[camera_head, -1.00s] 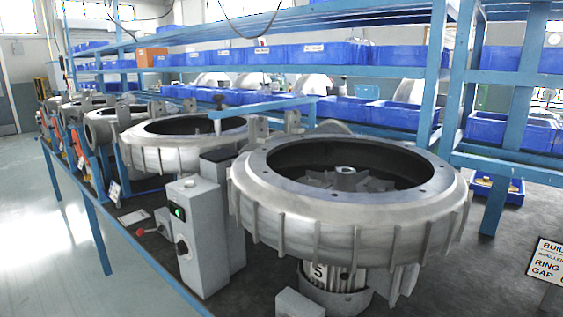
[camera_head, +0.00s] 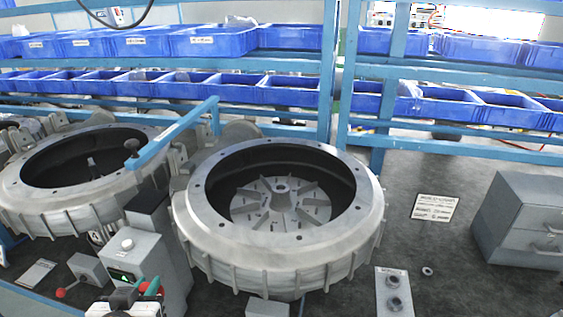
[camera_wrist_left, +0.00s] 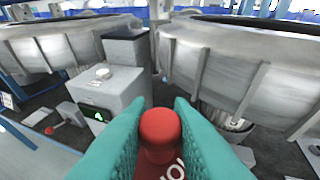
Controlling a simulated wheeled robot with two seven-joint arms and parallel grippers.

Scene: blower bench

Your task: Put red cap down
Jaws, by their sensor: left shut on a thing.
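The red cap (camera_wrist_left: 160,127) is round-topped and sits between the two teal fingers of my left gripper in the left wrist view. A red part with white lettering (camera_wrist_left: 172,167) shows just below it, partly cut off by the frame. My left gripper (camera_head: 138,293) is at the bottom left of the head view, shut on the red cap, in front of the grey control box. Only a little red (camera_head: 153,287) shows there beside the fingers. My right gripper is in neither view.
The grey control box (camera_head: 150,262) has a pale top button and a green light. The near blower housing (camera_head: 280,262) stands right of it, another housing (camera_head: 60,210) left. A red-knobbed lever (camera_head: 61,293) sits at the front left.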

